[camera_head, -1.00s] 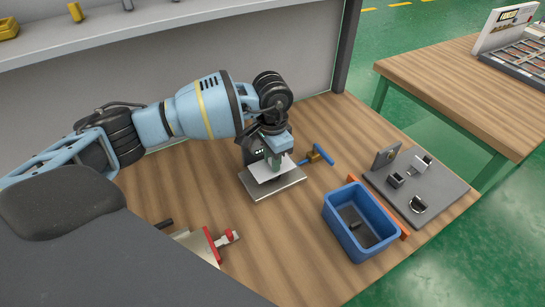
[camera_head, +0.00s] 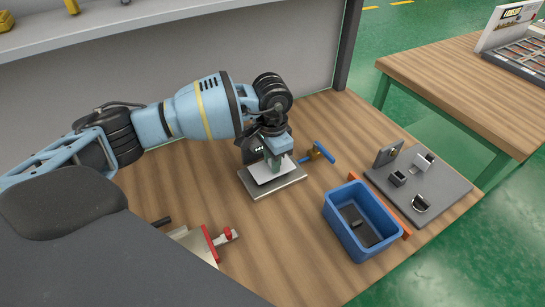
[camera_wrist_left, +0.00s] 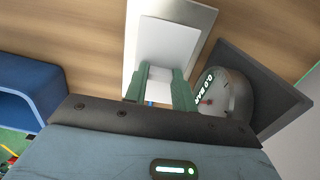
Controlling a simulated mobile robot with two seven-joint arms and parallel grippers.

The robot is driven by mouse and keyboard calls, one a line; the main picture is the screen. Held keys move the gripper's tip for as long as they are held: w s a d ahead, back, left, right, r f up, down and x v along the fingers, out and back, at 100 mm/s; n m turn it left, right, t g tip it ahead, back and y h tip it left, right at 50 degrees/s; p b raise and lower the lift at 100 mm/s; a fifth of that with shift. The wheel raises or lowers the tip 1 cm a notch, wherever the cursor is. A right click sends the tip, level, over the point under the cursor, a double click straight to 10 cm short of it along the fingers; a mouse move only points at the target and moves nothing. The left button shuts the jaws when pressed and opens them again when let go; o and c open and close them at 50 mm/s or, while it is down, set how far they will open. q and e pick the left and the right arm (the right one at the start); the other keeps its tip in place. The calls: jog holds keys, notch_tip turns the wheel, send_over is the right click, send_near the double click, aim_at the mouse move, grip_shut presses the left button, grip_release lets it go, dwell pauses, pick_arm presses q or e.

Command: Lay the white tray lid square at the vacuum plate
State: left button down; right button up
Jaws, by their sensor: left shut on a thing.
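The white tray lid (camera_head: 270,170) is a thin white sheet at the grey metal vacuum plate (camera_head: 274,188) on the wooden bench. My left gripper (camera_head: 274,163) points down over the plate and is shut on the lid. In the left wrist view the lid (camera_wrist_left: 168,48) sits between the green fingers (camera_wrist_left: 161,88), over the plate (camera_wrist_left: 200,18), whose rim shows around it. I cannot tell whether the lid touches the plate. A round gauge (camera_wrist_left: 225,93) stands beside the plate in that view. My right gripper is not in view.
A blue bin (camera_head: 358,222) with dark parts inside stands right of the plate. A blue-handled valve (camera_head: 318,153) lies close to the plate's right. A grey board (camera_head: 432,192) with metal fittings is further right.

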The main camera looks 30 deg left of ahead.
pick_arm(q)
jog(key=shift+f, duration=0.2)
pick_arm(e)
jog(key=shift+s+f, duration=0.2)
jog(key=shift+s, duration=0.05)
pick_arm(q)
jog(key=shift+r, duration=0.25)
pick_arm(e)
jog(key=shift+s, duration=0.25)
pick_arm(q)
jog(key=shift+r, duration=0.5)
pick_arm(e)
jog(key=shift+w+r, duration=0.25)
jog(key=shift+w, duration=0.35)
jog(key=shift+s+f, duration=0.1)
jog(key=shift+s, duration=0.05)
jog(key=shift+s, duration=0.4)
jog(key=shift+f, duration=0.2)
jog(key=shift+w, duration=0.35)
